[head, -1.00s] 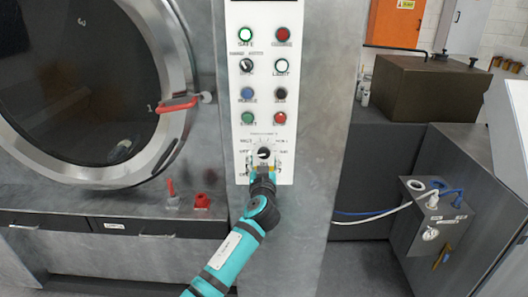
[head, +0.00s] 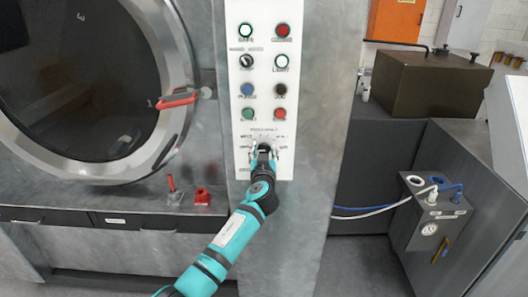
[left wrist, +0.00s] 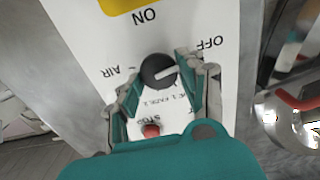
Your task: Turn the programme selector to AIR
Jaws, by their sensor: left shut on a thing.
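The programme selector is a round dark knob (left wrist: 158,70) with a white pointer line, low on the white control panel (head: 286,172). In the left wrist view the pointer points right, roughly to the OFF side, while the AIR label (left wrist: 120,70) lies to the knob's left. My left gripper (head: 263,149) is at the knob, and in the left wrist view its fingers (left wrist: 160,72) stand on both sides of it, shut on it. In the head view the gripper hides most of the knob. My right gripper is not in view.
Lamps and buttons, such as the red one (head: 279,114), sit above the selector. A red button (left wrist: 152,130) shows between my fingers. The round washer door (head: 183,70) with its red handle (head: 177,100) is to the left.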

